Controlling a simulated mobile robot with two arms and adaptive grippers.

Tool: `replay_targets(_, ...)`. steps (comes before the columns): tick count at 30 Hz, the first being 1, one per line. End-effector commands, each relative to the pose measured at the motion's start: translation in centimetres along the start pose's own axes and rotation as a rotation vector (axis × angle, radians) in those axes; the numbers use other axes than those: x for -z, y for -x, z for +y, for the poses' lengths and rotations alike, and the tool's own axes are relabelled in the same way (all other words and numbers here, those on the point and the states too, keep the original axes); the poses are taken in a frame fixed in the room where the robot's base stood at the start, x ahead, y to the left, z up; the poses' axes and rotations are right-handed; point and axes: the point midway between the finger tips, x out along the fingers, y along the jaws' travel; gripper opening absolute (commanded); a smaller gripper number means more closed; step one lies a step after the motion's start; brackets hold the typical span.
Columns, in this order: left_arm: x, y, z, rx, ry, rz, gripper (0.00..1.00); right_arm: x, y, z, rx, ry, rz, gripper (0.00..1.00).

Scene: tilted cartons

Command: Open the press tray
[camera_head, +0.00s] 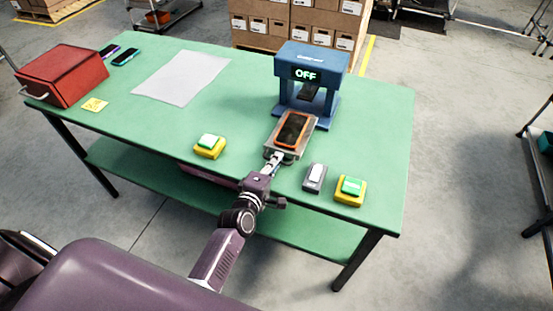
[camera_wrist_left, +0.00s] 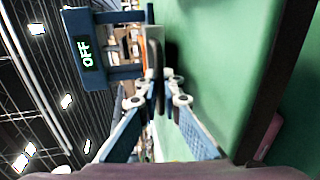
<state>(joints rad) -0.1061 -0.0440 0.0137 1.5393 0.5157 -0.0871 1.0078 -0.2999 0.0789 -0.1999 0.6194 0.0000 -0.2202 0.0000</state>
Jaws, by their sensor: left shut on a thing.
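The blue press (camera_head: 310,75) stands at the back right of the green table, its display reading OFF. It also shows on the left of the left wrist view (camera_wrist_left: 85,50). The grey metal press tray (camera_head: 283,152) sticks out from the front of the press, with an orange-framed dark phone (camera_head: 292,129) lying on it. My left gripper (camera_head: 275,160) is at the tray's front edge, shut on the tray's front part, probably its handle. In the left wrist view the fingertips (camera_wrist_left: 158,82) close together at the tray's end; the exact contact is small and partly hidden. My right gripper is not in view.
Yellow-based button boxes (camera_head: 209,147) (camera_head: 350,190) and a grey switch (camera_head: 314,178) stand near the table's front edge, on both sides of my arm. A white sheet (camera_head: 182,77), yellow note (camera_head: 94,105), red box (camera_head: 62,76) and two phones (camera_head: 126,57) lie further left.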

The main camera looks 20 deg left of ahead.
Motion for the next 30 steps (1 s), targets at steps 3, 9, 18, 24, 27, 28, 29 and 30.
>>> replay_targets(3, -0.1, 0.0, -0.1, 0.001, 0.000, -0.001, 0.00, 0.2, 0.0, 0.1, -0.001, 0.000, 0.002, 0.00)
replay_targets(9, -0.1, 0.0, 0.0, 0.001, 0.000, -0.001, 0.13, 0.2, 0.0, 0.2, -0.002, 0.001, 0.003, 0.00)
replay_targets(18, 0.0, 0.6, -0.1, 0.001, 0.000, 0.000, 0.13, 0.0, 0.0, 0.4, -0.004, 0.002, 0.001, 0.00)
replay_targets(24, 0.0, 4.0, -0.2, 0.003, 0.000, 0.000, 0.13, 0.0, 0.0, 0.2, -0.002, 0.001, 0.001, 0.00)
replay_targets(27, 0.0, 6.2, -0.1, 0.003, 0.000, 0.000, 0.13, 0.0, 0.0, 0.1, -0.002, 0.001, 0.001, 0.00)
replay_targets(28, 0.0, 6.8, -0.2, 0.004, 0.000, 0.000, 0.13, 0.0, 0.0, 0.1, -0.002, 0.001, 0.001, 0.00)
replay_targets(29, 0.0, 7.4, -0.2, 0.004, -0.001, 0.000, 0.13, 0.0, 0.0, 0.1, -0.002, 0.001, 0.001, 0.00)
replay_targets(30, 0.0, 8.2, -0.1, 0.003, -0.001, -0.001, 0.13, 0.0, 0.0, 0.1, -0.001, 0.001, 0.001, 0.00)
